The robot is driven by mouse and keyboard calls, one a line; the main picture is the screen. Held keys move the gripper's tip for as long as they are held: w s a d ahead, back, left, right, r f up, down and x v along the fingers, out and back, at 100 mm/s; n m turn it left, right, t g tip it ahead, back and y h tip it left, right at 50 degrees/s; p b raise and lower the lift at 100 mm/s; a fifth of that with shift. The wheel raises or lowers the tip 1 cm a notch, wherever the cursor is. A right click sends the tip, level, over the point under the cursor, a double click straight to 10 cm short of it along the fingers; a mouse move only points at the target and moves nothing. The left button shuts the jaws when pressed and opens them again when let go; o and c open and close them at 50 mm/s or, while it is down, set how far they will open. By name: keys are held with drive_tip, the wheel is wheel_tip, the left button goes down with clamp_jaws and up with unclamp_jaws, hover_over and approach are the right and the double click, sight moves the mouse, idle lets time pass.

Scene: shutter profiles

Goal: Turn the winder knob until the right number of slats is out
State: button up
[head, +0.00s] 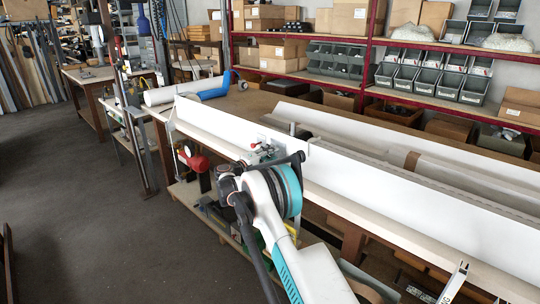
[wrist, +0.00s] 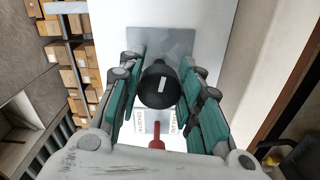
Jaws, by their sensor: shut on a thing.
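The winder knob (wrist: 158,88) is round and black with a small white mark on its face. It sits in front of a grey plate (wrist: 160,45) on a white panel in the wrist view. My gripper (wrist: 158,80) has its teal-padded fingers on both sides of the knob and is shut on it. Below the knob is a red rod-like part (wrist: 156,136) between two small labels, too small to read. In the head view my arm hides the knob and most of the gripper at the long white panel (head: 400,185). I cannot make out any slats coming out.
The white panel runs along a long workbench (head: 330,190). A white roll and a blue pipe (head: 214,91) lie at its far end. Red shelves (head: 330,78) with boxes and grey bins stand behind. The grey floor (head: 70,180) at left is mostly clear.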

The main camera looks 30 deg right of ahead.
drive_tip(key=shift+s+f, duration=0.1)
drive_tip(key=o, duration=1.1)
drive_tip(key=shift+a, duration=0.1)
drive_tip(key=v, duration=1.1)
drive_tip(key=shift+s+a, duration=0.1)
drive_tip(key=shift+a, duration=0.3)
